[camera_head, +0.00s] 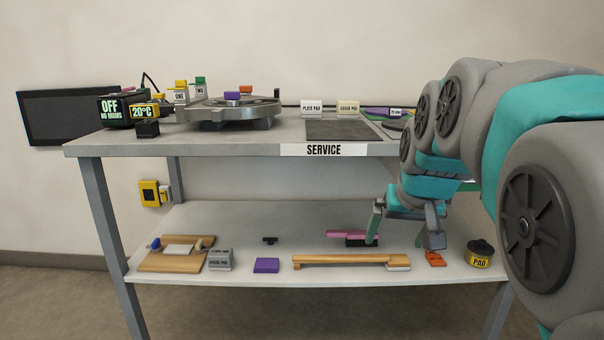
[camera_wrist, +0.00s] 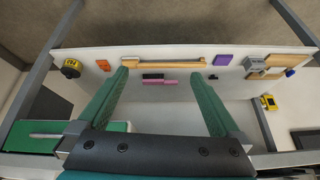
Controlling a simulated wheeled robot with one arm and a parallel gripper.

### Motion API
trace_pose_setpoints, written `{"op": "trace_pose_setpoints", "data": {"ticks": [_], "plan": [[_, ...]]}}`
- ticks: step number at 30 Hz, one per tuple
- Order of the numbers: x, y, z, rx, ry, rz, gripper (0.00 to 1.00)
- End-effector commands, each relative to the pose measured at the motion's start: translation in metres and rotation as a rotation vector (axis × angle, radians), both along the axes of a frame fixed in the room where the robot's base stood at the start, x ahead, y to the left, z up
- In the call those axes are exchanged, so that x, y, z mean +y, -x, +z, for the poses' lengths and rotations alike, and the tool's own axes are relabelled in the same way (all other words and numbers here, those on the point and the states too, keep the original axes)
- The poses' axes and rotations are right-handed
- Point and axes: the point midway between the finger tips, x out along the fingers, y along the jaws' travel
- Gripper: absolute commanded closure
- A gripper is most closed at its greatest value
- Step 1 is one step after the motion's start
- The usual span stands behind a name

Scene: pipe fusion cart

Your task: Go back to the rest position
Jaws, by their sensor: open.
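My gripper (camera_head: 405,238) is open and empty, with its fingers wide apart, pointing down toward the lower shelf (camera_head: 330,225) of the cart. In the wrist view my gripper (camera_wrist: 160,72) has its two green fingers spread. A pink and black brush (camera_wrist: 160,79) shows between them. In the head view this brush (camera_head: 347,236) lies beside the left finger; I cannot tell if they touch. A long wooden-handled tool (camera_head: 340,260) lies nearer the shelf's front edge. My arm reaches in from the right and hides part of the cart's right side.
The tabletop (camera_head: 230,141) with its SERVICE label overhangs the shelf. A purple block (camera_head: 266,265) and a wooden board (camera_head: 165,262) lie left. A cart leg (camera_head: 110,225) stands left.

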Motion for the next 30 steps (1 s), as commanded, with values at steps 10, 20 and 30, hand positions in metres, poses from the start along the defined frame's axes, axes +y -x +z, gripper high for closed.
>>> {"op": "trace_pose_setpoints", "data": {"ticks": [10,20,30], "plan": [[0.015,0.18,-0.125,0.426,-0.01,0.051,0.0],[0.018,0.283,-0.176,0.643,0.016,0.105,0.0],[0.018,0.283,-0.176,0.643,0.016,0.105,0.0]]}}
